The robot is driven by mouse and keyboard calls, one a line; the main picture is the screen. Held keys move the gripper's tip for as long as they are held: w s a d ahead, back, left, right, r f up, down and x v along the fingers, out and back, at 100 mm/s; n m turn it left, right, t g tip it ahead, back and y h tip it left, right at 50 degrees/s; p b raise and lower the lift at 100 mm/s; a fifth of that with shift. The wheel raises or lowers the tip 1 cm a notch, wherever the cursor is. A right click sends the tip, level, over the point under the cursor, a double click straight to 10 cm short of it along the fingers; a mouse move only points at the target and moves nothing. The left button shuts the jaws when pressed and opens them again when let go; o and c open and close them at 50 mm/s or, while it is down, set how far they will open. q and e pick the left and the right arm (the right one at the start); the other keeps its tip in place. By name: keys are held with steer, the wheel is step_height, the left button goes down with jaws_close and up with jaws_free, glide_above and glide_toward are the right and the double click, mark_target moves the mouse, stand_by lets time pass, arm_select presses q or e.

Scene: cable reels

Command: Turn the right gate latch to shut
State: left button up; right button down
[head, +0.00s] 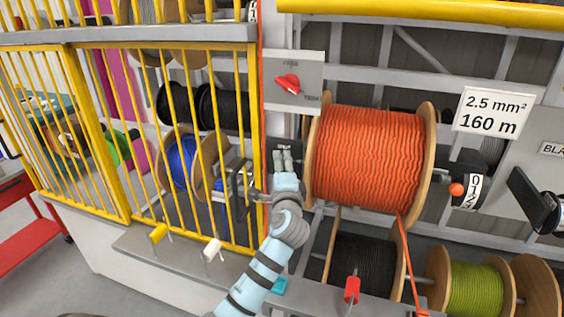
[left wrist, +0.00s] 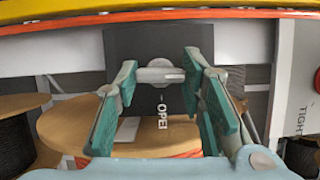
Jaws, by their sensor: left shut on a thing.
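The gate latch is a grey bar or knob (left wrist: 160,74) on a dark plate (left wrist: 155,43) in the left wrist view. Part of the word "OPEN" shows below the knob. In the head view the dark plate (head: 288,146) stands just right of the yellow barred gate (head: 190,180), with small lettering at its top. My left gripper (head: 283,162) is at this plate and hides most of the latch. In the left wrist view my left gripper (left wrist: 160,70) has its fingertips on either side of the knob, shut on it. My right gripper is not in view.
An orange cable reel (head: 368,158) stands close right of my left gripper. A grey panel with a red knob (head: 288,83) is above it. A black reel (head: 360,262) and a green reel (head: 478,290) sit below. A red-handled lever (head: 351,290) stands near my forearm.

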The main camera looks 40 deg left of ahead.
arm_select(q)
steer(key=shift+n, duration=0.4)
steer(key=o, duration=1.1)
steer(key=shift+o, duration=0.2)
steer(key=v, duration=1.2)
steer(key=shift+r, duration=0.1)
